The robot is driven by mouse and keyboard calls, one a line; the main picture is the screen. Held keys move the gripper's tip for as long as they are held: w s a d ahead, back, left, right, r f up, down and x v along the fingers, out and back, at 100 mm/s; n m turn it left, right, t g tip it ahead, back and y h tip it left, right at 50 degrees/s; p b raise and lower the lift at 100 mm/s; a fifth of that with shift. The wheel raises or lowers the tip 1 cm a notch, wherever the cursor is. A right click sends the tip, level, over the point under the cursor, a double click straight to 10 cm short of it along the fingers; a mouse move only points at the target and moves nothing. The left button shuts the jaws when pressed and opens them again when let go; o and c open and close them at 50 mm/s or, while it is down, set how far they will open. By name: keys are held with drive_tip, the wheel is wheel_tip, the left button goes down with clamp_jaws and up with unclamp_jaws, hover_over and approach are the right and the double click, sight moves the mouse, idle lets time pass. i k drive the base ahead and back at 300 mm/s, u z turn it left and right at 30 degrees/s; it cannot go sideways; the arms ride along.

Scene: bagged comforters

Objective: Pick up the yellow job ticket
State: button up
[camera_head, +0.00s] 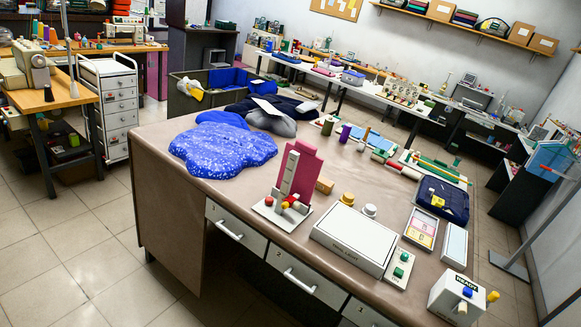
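My gripper is not in view. A small yellow piece (437,198) lies on a folded navy bundle (446,205) at the right of the big brown table (165,150). It may be the job ticket, but it is too small to read. A yellow and white item (190,86) also shows at the grey bin behind the table's left end; I cannot tell what it is. A blue speckled comforter (222,148) lies at the table's left end, with grey and navy cloth behind it.
A pink upright device (297,172), a white flat box (354,240) and a READY button box (462,297) stand along the table's near side. A white drawer cart (112,108) stands at left. Tiled floor (60,245) is open at front left.

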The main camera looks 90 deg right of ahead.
sight(439, 201)
drive_tip(key=z, duration=1.95)
drive_tip(key=i, duration=1.55)
drive_tip(key=z, duration=1.6)
